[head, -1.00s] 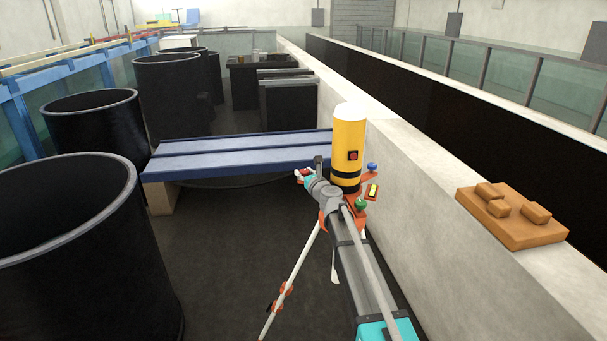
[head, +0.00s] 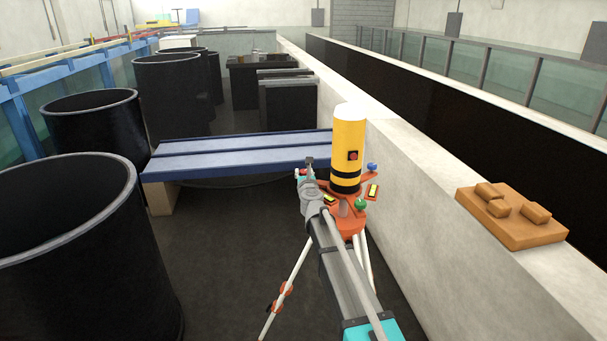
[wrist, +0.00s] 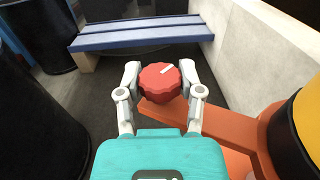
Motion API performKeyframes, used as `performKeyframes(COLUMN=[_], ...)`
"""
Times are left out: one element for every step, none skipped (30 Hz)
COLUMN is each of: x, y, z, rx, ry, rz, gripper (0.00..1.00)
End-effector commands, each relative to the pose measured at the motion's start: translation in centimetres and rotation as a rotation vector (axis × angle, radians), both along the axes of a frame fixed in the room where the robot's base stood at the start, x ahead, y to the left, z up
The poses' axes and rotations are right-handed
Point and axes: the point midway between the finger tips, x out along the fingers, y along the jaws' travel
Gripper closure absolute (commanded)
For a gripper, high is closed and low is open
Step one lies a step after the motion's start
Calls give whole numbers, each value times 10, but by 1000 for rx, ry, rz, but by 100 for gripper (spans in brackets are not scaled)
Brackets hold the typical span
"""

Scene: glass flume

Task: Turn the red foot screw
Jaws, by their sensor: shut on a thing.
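The red foot screw (wrist: 157,86) is a round scalloped knob with a white mark on its top, pointing up and right in the wrist view. It sits at the end of an orange arm of the instrument's base (wrist: 188,118). My gripper (wrist: 160,68) is shut on the screw, one finger on each side. In the head view the screw (head: 301,172) shows only in part beside my gripper. The yellow and white instrument (head: 348,150) stands upright on its orange base. A blue foot screw (head: 372,167) and a green foot screw (head: 361,205) are on its other arms.
The tripod (head: 288,285) carries the instrument next to a concrete wall (head: 430,215). A blue bench (head: 235,158) stands behind it. Black tanks (head: 70,250) stand at the left. An orange block plate (head: 512,220) lies on the wall. Dark floor between is clear.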

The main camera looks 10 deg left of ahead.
Motion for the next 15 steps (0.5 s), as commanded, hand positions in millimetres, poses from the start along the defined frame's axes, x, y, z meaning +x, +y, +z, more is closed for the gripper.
performKeyframes(x=[0,0,0,0,0,0,0,1,1,1,1,1,1,1,1], y=[1,2,2,2,2,2,2,2,3,2,2,2,3,3,3], z=[0,0,0,0,0,0,0,0,0,0,0,0,0,0,0], rx=[0,0,0,0,0,0,0,0,0,0,0,0,-1,0,-1], ry=[0,0,0,0,0,0,0,0,0,0,0,0,0,0,0], rz=[-27,-45,-70,-89,-110,-138,-161,-183,-213,-236,-260,-290,-313,-336,-367], gripper=[99,99,99,99,99,99,99,99,99,99,99,99,99,99,99])
